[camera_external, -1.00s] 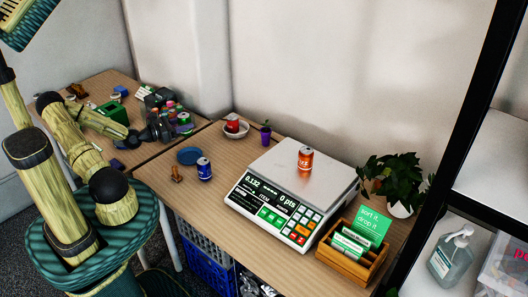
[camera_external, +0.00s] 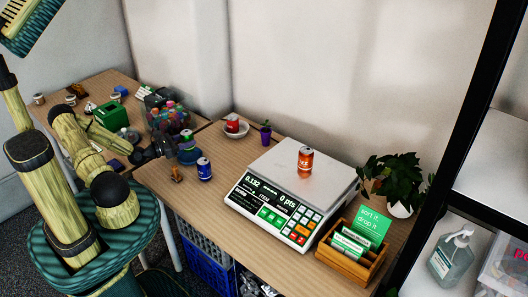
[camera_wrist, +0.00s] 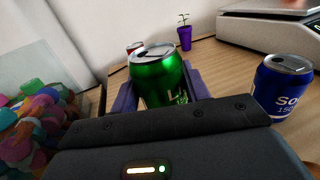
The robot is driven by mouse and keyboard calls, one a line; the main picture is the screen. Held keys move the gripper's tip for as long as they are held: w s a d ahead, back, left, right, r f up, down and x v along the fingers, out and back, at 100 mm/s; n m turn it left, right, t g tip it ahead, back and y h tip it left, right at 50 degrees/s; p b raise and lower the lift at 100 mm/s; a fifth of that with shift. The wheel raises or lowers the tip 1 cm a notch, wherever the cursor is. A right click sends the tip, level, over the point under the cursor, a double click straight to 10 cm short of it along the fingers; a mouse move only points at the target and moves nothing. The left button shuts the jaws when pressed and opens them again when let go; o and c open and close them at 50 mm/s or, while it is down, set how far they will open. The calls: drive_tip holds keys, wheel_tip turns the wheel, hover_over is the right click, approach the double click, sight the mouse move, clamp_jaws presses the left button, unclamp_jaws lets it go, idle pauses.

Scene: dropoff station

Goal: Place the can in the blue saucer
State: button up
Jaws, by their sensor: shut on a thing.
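My gripper (camera_external: 182,147) is shut on a green can, with purple fingers on either side of it. In the wrist view the green can (camera_wrist: 158,80) stands roughly upright between the fingers, its silver top showing. In the external view the gripper and can are at the blue saucer (camera_external: 190,158) on the near table. They cover most of the saucer, and I cannot tell whether the can touches it. The saucer cannot be made out in the wrist view.
A blue can (camera_external: 205,169) stands close to the right of the saucer; a small brown object (camera_external: 176,174) is in front. Colourful round items (camera_wrist: 35,125) are at left. A white bowl (camera_external: 238,130), purple pot (camera_external: 266,133) and scale (camera_external: 290,195) with an orange can stand farther right.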

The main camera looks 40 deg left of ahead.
drive_tip(key=shift+f+b, duration=0.35)
drive_tip(key=shift+f, duration=1.5)
drive_tip(key=shift+f, duration=0.2)
drive_tip(key=o, duration=0.9)
drive_tip(key=shift+o, duration=0.2)
drive_tip(key=shift+r, duration=0.1)
drive_tip(key=shift+r, duration=0.15)
drive_tip(key=v, duration=1.2)
